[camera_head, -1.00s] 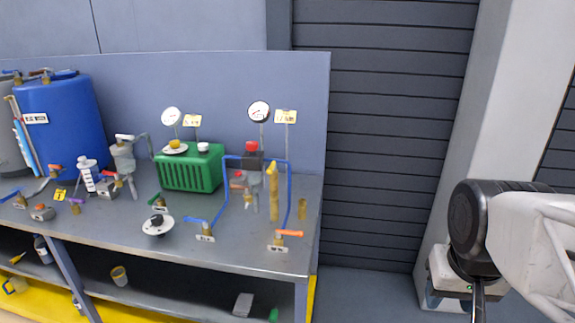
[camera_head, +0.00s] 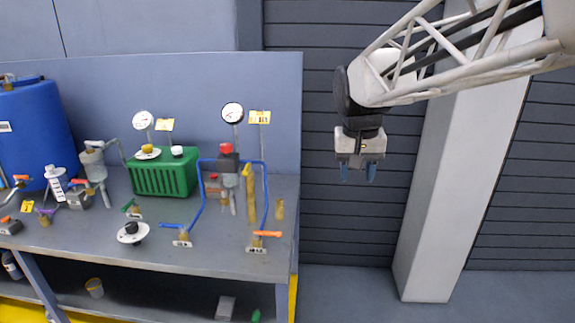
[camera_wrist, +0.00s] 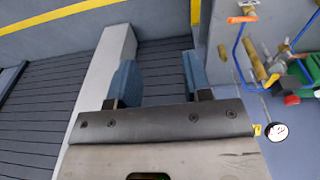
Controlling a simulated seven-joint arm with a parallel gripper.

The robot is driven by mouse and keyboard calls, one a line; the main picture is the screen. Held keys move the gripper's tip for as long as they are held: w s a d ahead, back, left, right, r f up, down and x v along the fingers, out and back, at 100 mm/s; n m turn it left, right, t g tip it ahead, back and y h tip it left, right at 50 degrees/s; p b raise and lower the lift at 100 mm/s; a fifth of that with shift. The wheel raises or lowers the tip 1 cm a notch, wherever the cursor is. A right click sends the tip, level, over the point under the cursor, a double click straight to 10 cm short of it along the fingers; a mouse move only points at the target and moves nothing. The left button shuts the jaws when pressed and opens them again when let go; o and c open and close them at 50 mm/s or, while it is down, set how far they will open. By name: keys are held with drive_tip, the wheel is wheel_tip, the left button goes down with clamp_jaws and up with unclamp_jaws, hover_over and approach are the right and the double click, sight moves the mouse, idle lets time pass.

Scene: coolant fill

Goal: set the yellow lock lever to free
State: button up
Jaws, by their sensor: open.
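What looks like the yellow lock lever (camera_head: 248,171) is a small yellow handle on top of an upright brass post (camera_head: 252,204) at the bench's right end. In the wrist view a yellow handle (camera_wrist: 272,80) shows at the right beside the brass post (camera_wrist: 256,62). The lever's exact setting is too small to read. My gripper (camera_head: 357,173) is open and empty, pointing down, right of the bench and well apart from the lever. In the wrist view its two blue fingers (camera_wrist: 160,75) stand apart with nothing between them.
Around the lever are blue pipes (camera_head: 265,195), an orange-handled valve (camera_head: 266,234), a blue-handled valve (camera_head: 182,237), a red-capped block (camera_head: 227,160) and a gauge (camera_head: 232,112). A green box (camera_head: 163,178) stands to the left. The space between my gripper and the bench is clear.

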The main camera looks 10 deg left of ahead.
drive_tip(key=w+a, duration=0.7)
drive_tip(key=w, duration=0.3)
drive_tip(key=g+h, duration=0.1)
drive_tip(key=h, duration=0.1)
approach(246, 168)
drive_tip(key=f, duration=0.1)
drive_tip(key=shift+w+d, duration=0.15)
drive_tip(key=shift+f, duration=0.15)
drive_tip(key=shift+x, duration=3.85)
drive_tip(key=shift+c, duration=0.3)
clamp_jaws()
